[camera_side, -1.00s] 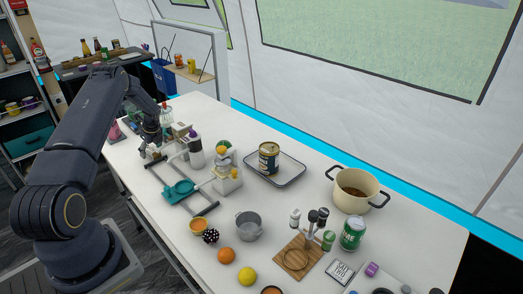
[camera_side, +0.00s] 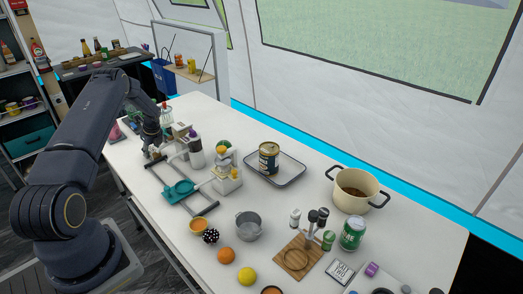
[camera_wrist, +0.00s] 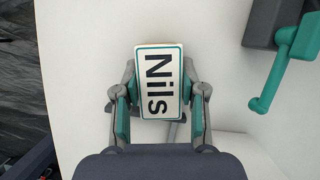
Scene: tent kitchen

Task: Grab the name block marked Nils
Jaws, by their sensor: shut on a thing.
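The name block marked Nils (camera_wrist: 160,70) is white with a dark green border line and dark lettering. In the wrist view it sits between the fingers of my gripper (camera_wrist: 160,105), which is shut on its two long sides. In the side view my gripper (camera_side: 152,148) is at the far left end of the white table, low by the tabletop. There the block is too small and covered to make out. I cannot tell whether the block touches the table.
A grey rail frame with a teal pan-like part (camera_side: 182,188) lies just right of my gripper; its teal handle (camera_wrist: 285,70) shows in the wrist view. A tray (camera_side: 290,178) and pot (camera_side: 355,200) stand farther right.

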